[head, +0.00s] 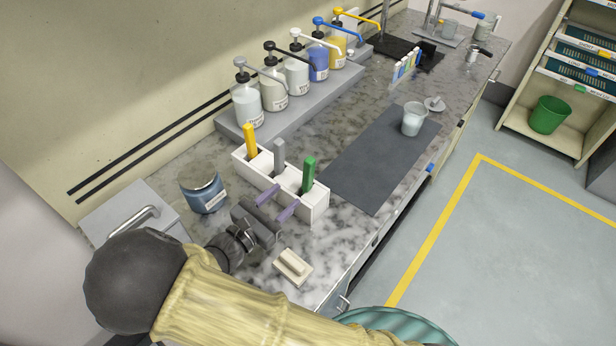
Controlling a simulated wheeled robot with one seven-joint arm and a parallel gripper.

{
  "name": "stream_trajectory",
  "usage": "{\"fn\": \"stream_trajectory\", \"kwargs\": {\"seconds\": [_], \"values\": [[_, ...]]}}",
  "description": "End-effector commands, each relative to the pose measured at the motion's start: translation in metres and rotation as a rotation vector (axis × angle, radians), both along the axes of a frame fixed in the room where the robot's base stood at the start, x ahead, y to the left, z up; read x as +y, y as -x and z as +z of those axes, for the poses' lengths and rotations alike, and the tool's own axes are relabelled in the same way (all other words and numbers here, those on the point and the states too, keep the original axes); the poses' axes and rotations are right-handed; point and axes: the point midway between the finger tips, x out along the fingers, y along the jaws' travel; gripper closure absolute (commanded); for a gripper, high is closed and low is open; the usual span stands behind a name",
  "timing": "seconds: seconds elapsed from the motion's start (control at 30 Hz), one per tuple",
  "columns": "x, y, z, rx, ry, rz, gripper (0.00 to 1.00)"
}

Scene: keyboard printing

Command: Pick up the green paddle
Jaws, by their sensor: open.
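The green paddle (309,174) stands upright in the right-hand compartment of a white holder (314,211) on the marble counter. Only its upper part shows; its lower end is hidden inside the holder. A grey paddle (279,155) stands in the middle and a yellow paddle (250,140) at the left end. My gripper (278,205) is open, with two purple fingers apart and empty. In the picture the fingers overlap the holder's front side, below and left of the green paddle. I cannot tell whether they touch the holder.
A beige block (292,266) lies near my gripper. A dark mat (372,163) with a cup (413,120) lies to the right. Several pump bottles (273,91) stand on a raised shelf behind.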

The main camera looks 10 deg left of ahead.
Motion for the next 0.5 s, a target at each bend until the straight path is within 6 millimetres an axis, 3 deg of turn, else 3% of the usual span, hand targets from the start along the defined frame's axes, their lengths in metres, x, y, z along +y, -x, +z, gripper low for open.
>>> {"fn": "stream_trajectory", "kwargs": {"seconds": [0.3,0.5], "values": [[-0.03,-0.048,0.002,0.001,0.002,-0.005,0.55],[-0.035,-0.058,0.0,0.002,0.0,-0.004,0.55]]}}
